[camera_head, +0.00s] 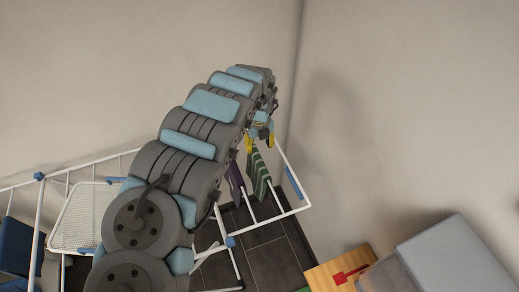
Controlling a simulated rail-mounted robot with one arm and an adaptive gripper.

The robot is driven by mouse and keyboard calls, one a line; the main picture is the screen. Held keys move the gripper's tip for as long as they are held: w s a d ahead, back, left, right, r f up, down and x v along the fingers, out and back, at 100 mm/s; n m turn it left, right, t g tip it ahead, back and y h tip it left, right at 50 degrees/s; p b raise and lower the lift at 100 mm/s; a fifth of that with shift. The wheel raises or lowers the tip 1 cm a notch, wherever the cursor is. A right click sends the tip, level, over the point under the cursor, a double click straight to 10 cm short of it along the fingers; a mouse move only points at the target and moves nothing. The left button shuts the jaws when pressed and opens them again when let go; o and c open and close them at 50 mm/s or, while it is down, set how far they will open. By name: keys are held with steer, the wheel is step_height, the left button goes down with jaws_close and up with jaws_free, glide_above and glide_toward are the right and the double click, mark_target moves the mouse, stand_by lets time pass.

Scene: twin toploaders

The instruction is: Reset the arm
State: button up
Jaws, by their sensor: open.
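My gripper (260,141) hangs at the far end of my grey and blue arm, near the corner of the walls. Its yellow fingers show apart and it looks open and empty. A green striped cloth (259,176) hangs on the rack just below the fingers in the picture. I cannot tell whether they touch. A dark purple cloth (236,183) hangs to the left of it. My arm reaches from the lower left up to the upper middle and hides part of the rack.
A white drying rack (282,214) with blue joints stands on dark floor tiles (268,257). A pale mesh basket (82,217) is at the left. A wooden surface with a red piece (346,275) and a grey box (455,258) are at the lower right. Bare walls surround the arm.

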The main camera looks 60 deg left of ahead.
steer(key=shift+r, duration=0.35)
